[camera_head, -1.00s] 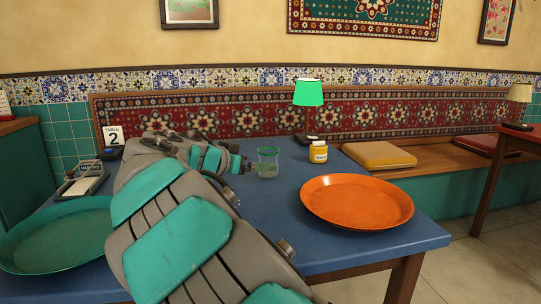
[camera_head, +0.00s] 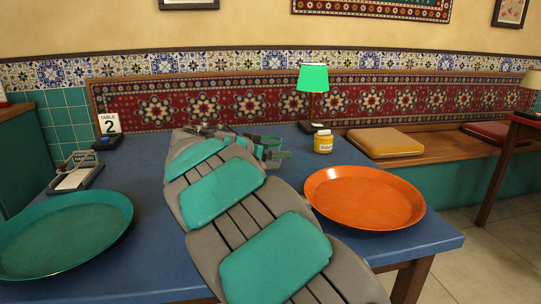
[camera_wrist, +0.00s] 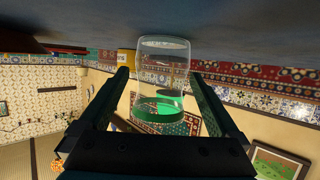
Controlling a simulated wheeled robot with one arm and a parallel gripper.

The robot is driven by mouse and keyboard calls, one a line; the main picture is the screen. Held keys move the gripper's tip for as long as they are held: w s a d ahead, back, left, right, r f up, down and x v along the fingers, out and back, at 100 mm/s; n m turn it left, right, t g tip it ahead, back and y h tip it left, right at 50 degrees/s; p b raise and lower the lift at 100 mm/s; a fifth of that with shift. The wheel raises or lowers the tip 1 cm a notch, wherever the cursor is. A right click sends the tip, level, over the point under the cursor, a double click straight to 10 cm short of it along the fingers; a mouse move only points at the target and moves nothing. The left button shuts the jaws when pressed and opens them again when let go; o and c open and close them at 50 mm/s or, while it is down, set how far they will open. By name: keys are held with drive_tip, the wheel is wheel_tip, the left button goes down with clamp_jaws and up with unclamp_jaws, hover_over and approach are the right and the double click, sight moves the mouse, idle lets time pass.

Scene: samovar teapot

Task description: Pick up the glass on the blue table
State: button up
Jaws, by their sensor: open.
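A clear glass (camera_wrist: 163,60) stands on the blue table (camera_wrist: 70,30), which appears at the top of the upside-down wrist view. My gripper (camera_wrist: 160,79) is open, with one finger on each side of the glass. The glass reaches in between the fingers; I cannot tell whether either one touches it. In the head view my gripper (camera_head: 274,148) is low over the far part of the blue table (camera_head: 150,205), behind my arm.
An orange tray (camera_head: 364,198) lies to the right and a green tray (camera_head: 62,235) to the left. A yellow jar (camera_head: 323,142) and a green-shaded lamp (camera_head: 312,79) stand near the gripper. A napkin holder (camera_head: 76,172) and table sign (camera_head: 109,125) are at the back left.

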drive_tip(key=shift+c, duration=0.4)
drive_tip(key=c, duration=1.4)
drive_tip(key=shift+r, duration=0.15)
